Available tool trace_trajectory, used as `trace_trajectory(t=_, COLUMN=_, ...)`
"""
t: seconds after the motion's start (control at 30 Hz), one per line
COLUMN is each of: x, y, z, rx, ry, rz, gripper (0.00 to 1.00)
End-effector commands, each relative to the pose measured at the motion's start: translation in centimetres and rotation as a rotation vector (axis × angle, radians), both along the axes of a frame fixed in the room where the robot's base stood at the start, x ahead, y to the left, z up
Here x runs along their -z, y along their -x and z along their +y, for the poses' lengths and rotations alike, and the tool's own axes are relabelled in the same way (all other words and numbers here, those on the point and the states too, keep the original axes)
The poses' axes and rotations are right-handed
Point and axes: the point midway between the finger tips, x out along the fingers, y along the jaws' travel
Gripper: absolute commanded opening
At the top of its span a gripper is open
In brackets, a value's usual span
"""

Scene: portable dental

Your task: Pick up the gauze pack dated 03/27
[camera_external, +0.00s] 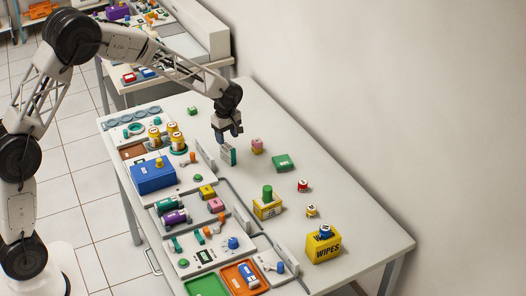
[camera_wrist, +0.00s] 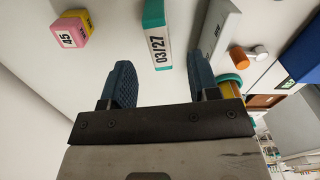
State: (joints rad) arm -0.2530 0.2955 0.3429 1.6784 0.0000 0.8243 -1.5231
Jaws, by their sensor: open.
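The gauze pack dated 03/27 (camera_external: 228,154) is a white and teal box standing upright on the table. In the wrist view the pack (camera_wrist: 160,47) shows its teal top and the label "03/27". My gripper (camera_external: 230,135) is just above the pack in the external view. In the wrist view my gripper (camera_wrist: 163,78) has its two blue fingers apart. The pack lines up with the gap between them, beyond the fingertips. Whether the fingers touch it cannot be told. Nothing is held.
A pink and yellow block (camera_wrist: 72,30) marked 45 stands near the pack; it shows in the external view (camera_external: 257,146). A green box (camera_external: 283,162) lies to the right. A grey divider wall (camera_external: 206,157) and a blue box (camera_external: 153,176) stand left. The table's right rear is clear.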

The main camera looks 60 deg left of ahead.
Motion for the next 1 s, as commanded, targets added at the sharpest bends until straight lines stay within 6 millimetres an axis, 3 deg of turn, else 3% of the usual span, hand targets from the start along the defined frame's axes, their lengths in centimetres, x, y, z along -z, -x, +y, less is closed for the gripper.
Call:
trace_trajectory(t=0.27, x=2.1, y=0.0, z=0.0, rx=0.0, ry=0.0, rz=0.002, gripper=0.55)
trace_trajectory(t=0.73, x=2.7, y=0.0, z=0.0, rx=0.001, ry=0.0, rz=0.001, gripper=0.55)
trace_trajectory(t=1.0, x=5.4, y=0.0, z=0.3, rx=0.0, ry=0.001, rz=0.003, gripper=0.55)
